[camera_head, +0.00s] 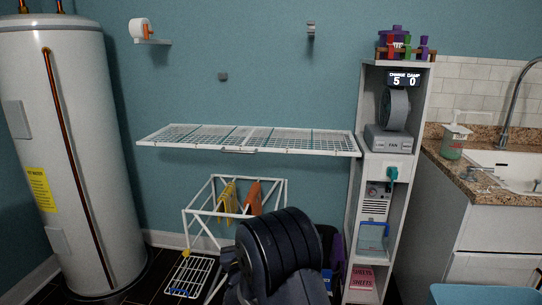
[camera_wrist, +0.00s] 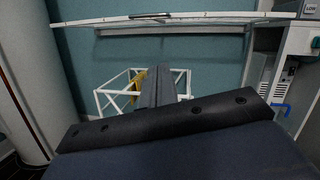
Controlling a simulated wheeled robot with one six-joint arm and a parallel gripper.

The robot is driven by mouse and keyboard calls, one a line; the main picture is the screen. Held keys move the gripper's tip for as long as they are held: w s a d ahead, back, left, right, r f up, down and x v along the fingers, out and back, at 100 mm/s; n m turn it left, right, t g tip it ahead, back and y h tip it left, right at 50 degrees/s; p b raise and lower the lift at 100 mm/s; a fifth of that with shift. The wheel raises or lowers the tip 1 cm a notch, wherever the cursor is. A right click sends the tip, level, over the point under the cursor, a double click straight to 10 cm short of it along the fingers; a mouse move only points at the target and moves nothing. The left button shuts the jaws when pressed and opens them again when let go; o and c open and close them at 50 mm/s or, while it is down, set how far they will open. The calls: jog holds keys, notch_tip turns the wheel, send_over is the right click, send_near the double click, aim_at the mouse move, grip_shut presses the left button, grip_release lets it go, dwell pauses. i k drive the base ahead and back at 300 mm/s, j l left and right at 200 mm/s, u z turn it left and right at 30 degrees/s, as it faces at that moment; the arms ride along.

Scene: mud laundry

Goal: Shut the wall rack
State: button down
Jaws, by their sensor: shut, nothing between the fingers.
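The white wire wall rack (camera_head: 250,139) is folded out from the teal wall and stands roughly level, like a shelf. A small grey handle (camera_head: 237,150) sits at the middle of its front edge. In the wrist view the rack (camera_wrist: 215,21) crosses the top, with the handle (camera_wrist: 157,16) on its edge. My gripper (camera_wrist: 160,72) is shut and empty, below the rack's front edge and apart from it in the picture. In the head view my dark arm covers the lower middle, and the fingertips are hidden.
A white drying stand (camera_head: 202,206) with yellow and orange cloths is below the rack. A water heater (camera_head: 72,150) stands left. A narrow shelf unit (camera_head: 353,190) stands close to the rack's right end, with a sink counter (camera_head: 462,185) beyond. Small wall brackets (camera_head: 311,28) are above.

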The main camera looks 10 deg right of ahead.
aim_at(242, 148)
jog(key=i+l, duration=0.15)
jog(key=i, duration=0.25)
jog(key=i+l+z, duration=0.1)
jog(key=i, duration=0.35)
